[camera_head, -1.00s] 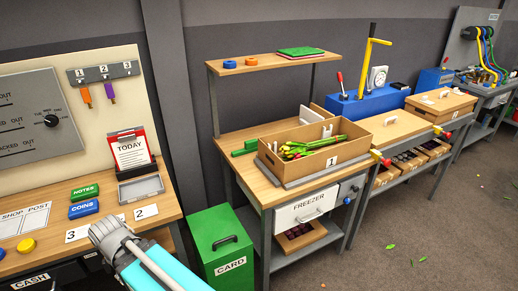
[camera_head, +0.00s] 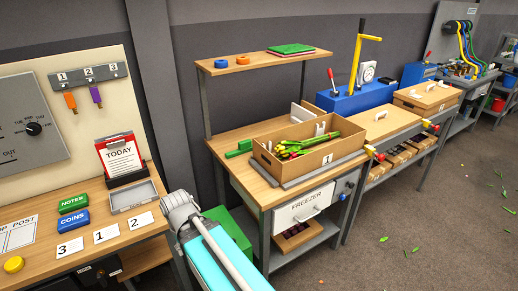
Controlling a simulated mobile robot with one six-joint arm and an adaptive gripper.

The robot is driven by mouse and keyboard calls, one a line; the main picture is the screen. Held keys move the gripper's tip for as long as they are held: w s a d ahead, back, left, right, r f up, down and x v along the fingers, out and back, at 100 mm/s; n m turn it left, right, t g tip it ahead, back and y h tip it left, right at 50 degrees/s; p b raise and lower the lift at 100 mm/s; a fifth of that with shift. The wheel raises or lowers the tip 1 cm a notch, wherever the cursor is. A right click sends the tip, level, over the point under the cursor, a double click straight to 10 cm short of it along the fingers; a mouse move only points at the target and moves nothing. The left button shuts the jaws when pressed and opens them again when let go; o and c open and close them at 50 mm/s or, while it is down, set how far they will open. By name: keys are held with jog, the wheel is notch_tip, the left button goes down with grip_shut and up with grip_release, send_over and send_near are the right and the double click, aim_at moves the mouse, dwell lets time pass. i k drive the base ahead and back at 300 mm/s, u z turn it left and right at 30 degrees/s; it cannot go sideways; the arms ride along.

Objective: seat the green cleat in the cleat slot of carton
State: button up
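The carton (camera_head: 318,166) is an open brown box marked 1. It stands on a grey base on the wooden bench and holds green stems with red and yellow tulip heads. A small green block (camera_head: 239,148), which looks like the green cleat, lies on the bench just left of the carton, apart from it. White upright pieces stand at the carton's back. I cannot make out the cleat slot. My arm's grey joint and teal link show at the lower middle, in front of the green bin. My gripper is not in view.
A shelf (camera_head: 268,64) stands over the back of the bench. A blue box (camera_head: 348,103) with a yellow post and a dial stands behind the carton. The green bin (camera_head: 228,232) is left of the bench. The counter (camera_head: 148,235) at left holds cards and a tray.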

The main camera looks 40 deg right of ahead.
aim_at(351, 139)
jog(key=z, duration=0.95)
jog(key=i, duration=1)
